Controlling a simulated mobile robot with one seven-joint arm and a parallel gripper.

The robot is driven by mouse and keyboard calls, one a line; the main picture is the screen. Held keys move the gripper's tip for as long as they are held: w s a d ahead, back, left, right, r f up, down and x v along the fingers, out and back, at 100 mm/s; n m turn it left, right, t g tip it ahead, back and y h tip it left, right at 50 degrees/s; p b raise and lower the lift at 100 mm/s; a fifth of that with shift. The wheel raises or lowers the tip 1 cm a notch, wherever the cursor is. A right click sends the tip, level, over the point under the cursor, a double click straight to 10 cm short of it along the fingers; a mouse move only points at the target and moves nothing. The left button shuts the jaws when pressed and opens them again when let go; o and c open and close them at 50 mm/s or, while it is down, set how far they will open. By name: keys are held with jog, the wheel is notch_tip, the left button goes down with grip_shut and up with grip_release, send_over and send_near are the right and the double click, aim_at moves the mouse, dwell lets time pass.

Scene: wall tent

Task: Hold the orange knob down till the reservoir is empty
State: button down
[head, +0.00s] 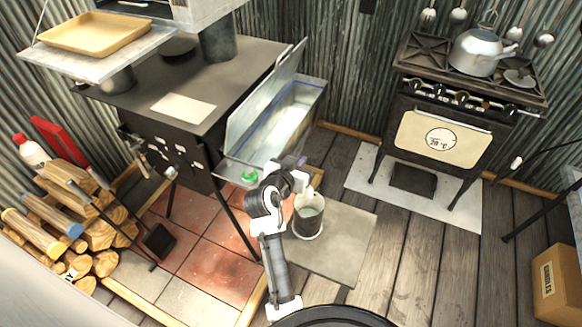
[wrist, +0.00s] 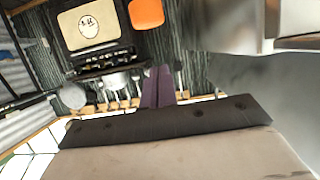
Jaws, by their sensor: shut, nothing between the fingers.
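The orange knob (wrist: 146,13) shows at the top edge of the wrist view, partly cut off; I cannot make it out in the head view. The reservoir (head: 240,128) is a metal tank on the stove's right side, its lid raised, with pale water and a blue line inside. My gripper (head: 301,161) is at the tank's near right end, above a bucket (head: 308,225). Its purple fingers (wrist: 158,86) are together and empty, with the knob beyond their tips in the picture. Whether they touch it cannot be told. The bucket has pale liquid in it.
A green round piece (head: 249,176) is on the tank's near end. The black stove (head: 150,110) stands left, with firewood (head: 100,230) beside it. A cooker (head: 440,130) with a kettle (head: 482,52) stands right. Plank floor right of the bucket is clear.

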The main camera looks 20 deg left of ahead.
jog(key=f, duration=0.3)
jog(key=shift+s+f, duration=0.35)
jog(key=shift+s, duration=0.05)
